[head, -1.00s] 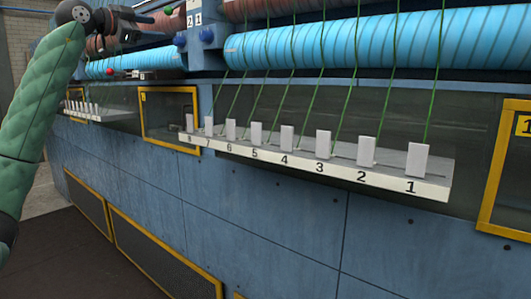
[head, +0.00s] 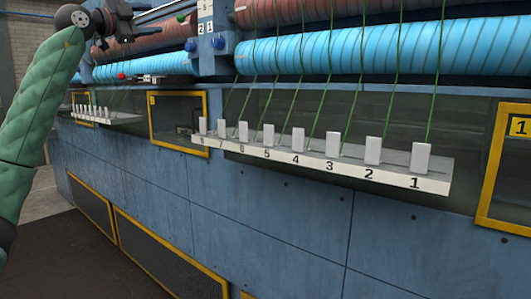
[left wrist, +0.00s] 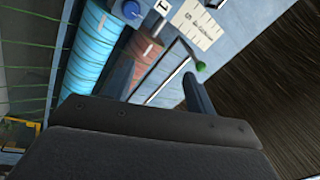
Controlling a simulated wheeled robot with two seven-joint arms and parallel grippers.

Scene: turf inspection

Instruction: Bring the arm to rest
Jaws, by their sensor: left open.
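My left arm (head: 40,110), in a green quilted sleeve, rises along the left edge of the head view. Its dark left gripper (head: 160,22) is at the top left, in front of the machine's upper rolls, pointing right. In the left wrist view the two fingers of the left gripper (left wrist: 160,62) stand apart with nothing between them. Beyond them are a green ball knob (left wrist: 201,66) and a reddish roll (left wrist: 146,60); I cannot tell the distance. My right gripper is in no view.
A blue machine (head: 270,220) fills most of the head view. A white numbered ledge (head: 390,178) with several white blocks juts out from it. Green yarns run up past a blue striped roll (head: 300,60). A red ball knob (head: 121,76) is below the gripper. Dark floor (head: 70,260) is clear at lower left.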

